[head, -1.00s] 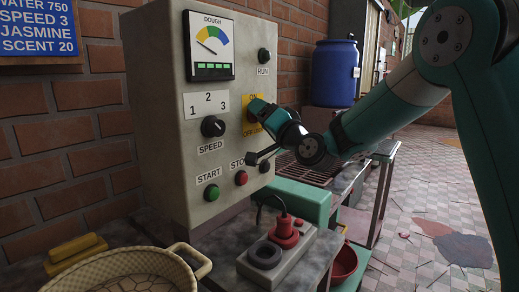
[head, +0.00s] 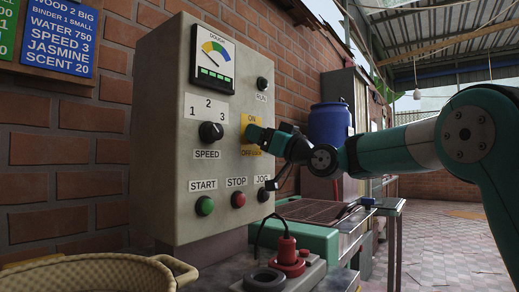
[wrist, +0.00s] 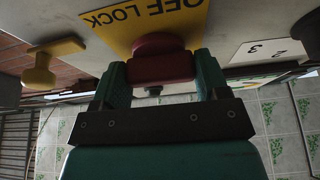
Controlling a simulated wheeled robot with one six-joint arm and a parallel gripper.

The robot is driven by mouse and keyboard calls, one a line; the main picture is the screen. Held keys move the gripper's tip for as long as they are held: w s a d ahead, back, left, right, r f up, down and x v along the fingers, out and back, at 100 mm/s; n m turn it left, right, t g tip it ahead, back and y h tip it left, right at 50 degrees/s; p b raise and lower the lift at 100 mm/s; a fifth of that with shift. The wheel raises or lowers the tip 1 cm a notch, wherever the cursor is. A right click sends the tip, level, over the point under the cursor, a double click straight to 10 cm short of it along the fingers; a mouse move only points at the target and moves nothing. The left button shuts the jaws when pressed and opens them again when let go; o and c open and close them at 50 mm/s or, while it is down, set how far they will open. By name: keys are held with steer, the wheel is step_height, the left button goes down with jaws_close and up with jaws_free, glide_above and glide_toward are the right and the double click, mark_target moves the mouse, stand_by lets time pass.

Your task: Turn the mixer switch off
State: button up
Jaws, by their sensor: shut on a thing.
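The mixer's control box (head: 165,110) fills the left-middle of the head view. A yellow switch plate marked ON at the top and OFF LOCK at the bottom (head: 251,117) is on its front. My gripper (head: 255,134) is at the plate and hides the switch there. In the wrist view the plate (wrist: 120,30) appears upside down with OFF LOCK readable. The red switch handle (wrist: 160,67) sits between the two teal fingers of my gripper (wrist: 160,82), which are shut on it. I cannot tell exactly which mark the handle points to.
A speed knob (head: 210,132), green START (head: 205,206), red STOP (head: 238,200) and black JOG (head: 263,195) buttons are near the switch. A dough gauge (head: 214,55) shows green lights. A basket (head: 90,275) and a red plug (head: 287,250) are below. A blue barrel (head: 329,124) stands behind.

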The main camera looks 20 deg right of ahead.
steer(key=shift+r+n, duration=0.3)
steer(key=shift+n, duration=0.1)
steer(key=o, duration=0.9)
steer(key=shift+o, duration=0.2)
steer(key=shift+f, duration=0.15)
steer(key=b+v, duration=0.4)
steer(key=v, duration=1.3)
steer(key=shift+d+f, duration=0.15)
steer(key=shift+d, duration=0.1)
